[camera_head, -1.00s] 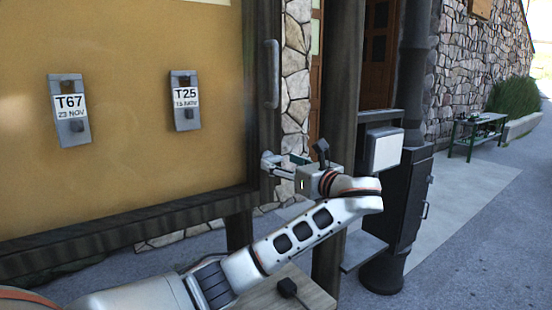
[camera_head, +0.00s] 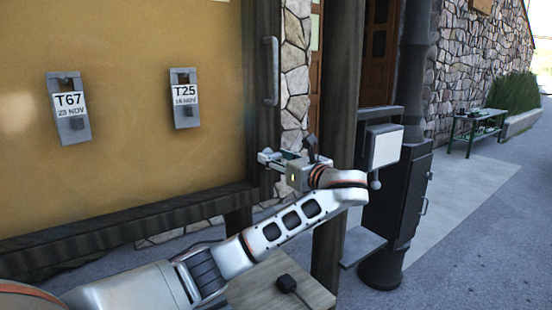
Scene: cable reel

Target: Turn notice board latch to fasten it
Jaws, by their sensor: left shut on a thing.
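The notice board (camera_head: 130,130) has a yellow-brown face in a dark wooden frame and fills the left of the head view. A grey upright handle (camera_head: 271,72) is on its right frame post. My left gripper (camera_head: 266,158) is at the lower part of that post, below the handle. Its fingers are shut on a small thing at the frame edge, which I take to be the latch. The fingers hide most of it, so its angle cannot be told. My right gripper is not in view.
Two grey clips with cards, T67 (camera_head: 69,108) and T25 (camera_head: 184,98), hang on the board. A dark post and cabinet (camera_head: 398,200) stand right of my arm. Paving at the right is clear.

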